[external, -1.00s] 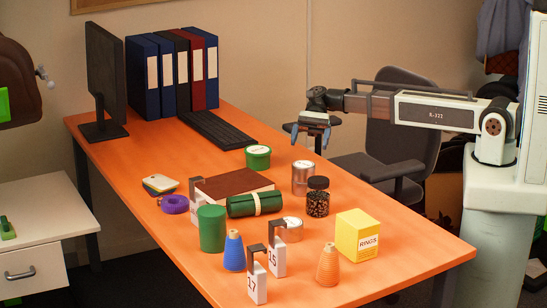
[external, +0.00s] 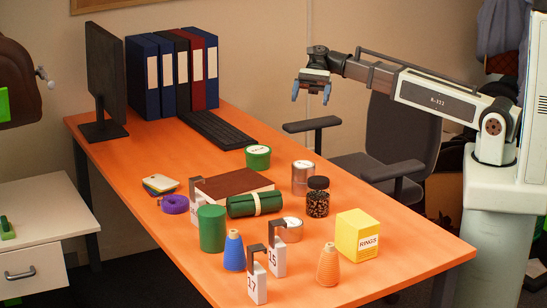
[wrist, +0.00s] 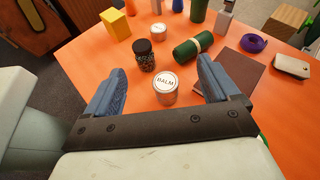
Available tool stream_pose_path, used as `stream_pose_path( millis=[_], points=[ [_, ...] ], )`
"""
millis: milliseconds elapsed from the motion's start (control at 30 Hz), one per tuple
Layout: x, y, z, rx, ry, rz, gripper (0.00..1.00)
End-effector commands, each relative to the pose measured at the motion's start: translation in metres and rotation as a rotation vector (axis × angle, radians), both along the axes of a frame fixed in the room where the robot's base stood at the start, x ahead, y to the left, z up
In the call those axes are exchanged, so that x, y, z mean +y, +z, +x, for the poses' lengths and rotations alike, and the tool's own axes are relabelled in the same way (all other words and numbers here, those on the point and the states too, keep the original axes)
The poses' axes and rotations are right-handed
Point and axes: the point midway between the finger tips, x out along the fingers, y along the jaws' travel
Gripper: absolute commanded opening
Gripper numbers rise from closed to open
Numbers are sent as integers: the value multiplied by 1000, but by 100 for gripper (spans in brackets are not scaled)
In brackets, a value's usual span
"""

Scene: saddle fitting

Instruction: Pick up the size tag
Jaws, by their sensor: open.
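Several white size tags with dark hooked tops stand on the orange table in the external view. Tag 17 (external: 257,284) is at the front, and tag 15 (external: 277,256) stands just behind it to the right. Another tag (external: 194,208) is partly hidden behind the green cylinder. In the wrist view a greyish upright piece, likely this tag (wrist: 223,22), shows at the top edge. My gripper (external: 310,98) is open and empty, high above the table's far right side, well away from the tags. Its spread fingers (wrist: 158,88) also show in the wrist view.
The balm tin (wrist: 165,92) appears between my fingers, below them. A dark jar (external: 318,198), green roll (external: 241,206), green cylinder (external: 211,230), yellow box (external: 357,236), blue cone (external: 234,252) and orange cone (external: 328,267) crowd around the tags. The table's front right is clear.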

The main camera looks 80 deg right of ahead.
Motion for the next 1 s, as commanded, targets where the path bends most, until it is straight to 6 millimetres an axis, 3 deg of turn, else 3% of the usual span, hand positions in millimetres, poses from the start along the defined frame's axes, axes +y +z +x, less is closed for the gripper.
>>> stream_pose_path(
  millis=[33,367,700,1000],
  points=[
    [0,10,1,-4,1,-1,88],
    [64,-21,20,-131,29,-151,88],
    [154,-57,39,-403,116,-392,88],
    [233,-77,47,-724,247,-606,88]
  ],
)
